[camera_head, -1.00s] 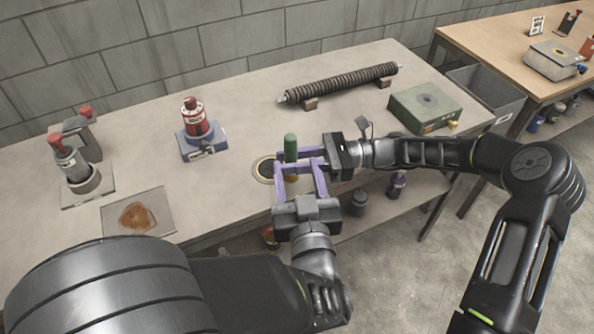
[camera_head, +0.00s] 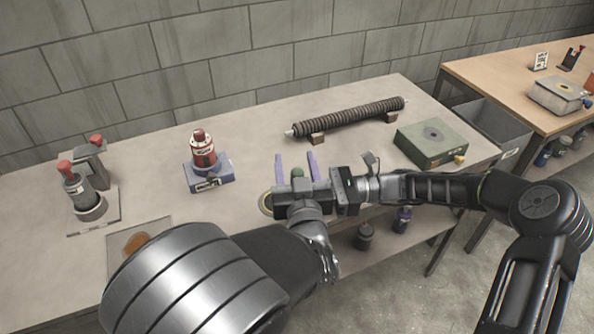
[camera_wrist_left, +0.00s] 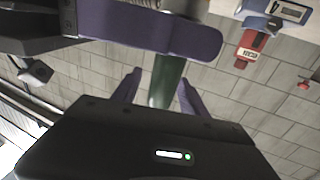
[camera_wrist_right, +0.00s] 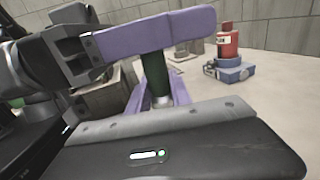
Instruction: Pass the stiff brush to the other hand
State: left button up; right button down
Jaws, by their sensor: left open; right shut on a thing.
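The stiff brush has a dark green cylindrical handle (camera_head: 298,174), upright above the bench. My right gripper is shut on it; its purple fingers (camera_wrist_right: 156,92) flank the brush low down, near a metal collar. In the head view those fingers are mostly hidden behind my left gripper. My left gripper (camera_head: 296,166) is open, with one purple finger on each side of the handle. The handle (camera_wrist_left: 167,80) shows between its fingers (camera_wrist_left: 160,90) in the left wrist view. I cannot tell whether they touch it. The bristles are hidden.
The grey bench (camera_head: 240,125) holds a red bottle on a blue block (camera_head: 205,160), a ribbed tube on supports (camera_head: 350,117), a green box (camera_head: 430,142) and red-topped tools (camera_head: 85,185) at left.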

pick_arm(q)
jog(key=shift+c, duration=0.3)
grip_shut()
dwell(0.3)
pick_arm(e)
jog(key=c, duration=1.1)
grip_release()
jog(key=d, duration=0.8)
jog(key=w+d, duration=0.1)
jog(key=d, duration=0.3)
